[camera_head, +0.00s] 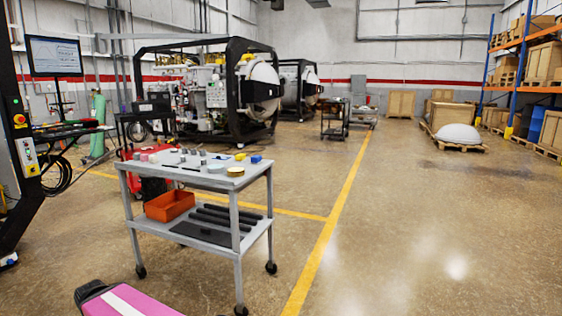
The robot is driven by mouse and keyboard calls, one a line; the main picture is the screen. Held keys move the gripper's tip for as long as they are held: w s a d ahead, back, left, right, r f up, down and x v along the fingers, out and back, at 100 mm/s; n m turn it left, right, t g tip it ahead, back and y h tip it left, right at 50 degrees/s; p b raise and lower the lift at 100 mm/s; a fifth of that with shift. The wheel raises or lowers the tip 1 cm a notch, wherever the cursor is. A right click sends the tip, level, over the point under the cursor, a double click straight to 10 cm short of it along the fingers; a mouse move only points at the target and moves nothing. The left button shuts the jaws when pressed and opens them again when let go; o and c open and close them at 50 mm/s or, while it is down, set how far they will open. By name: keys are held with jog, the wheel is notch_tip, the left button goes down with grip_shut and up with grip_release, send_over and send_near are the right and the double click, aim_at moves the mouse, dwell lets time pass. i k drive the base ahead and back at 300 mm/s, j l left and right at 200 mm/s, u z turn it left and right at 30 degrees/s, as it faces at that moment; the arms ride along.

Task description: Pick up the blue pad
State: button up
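A small blue block-like piece (256,159), which looks like the blue pad, lies on the top shelf of the grey wheeled cart (250,178), near its right back corner. It is small in view, so its exact shape is hard to tell. A small yellow piece lies just left of it, and a yellow round disc lies in front of it to the left. My gripper does not show in the head view, so its state and any contact cannot be seen.
The cart's top also holds several small grey and pinkish pieces. Its lower shelf holds an orange bin (169,205) and dark bars (228,216). A control stand (22,150) is at the left. The floor right of the cart is clear.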

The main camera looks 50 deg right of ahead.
aim_at(255, 159)
jog(key=z, duration=1.7)
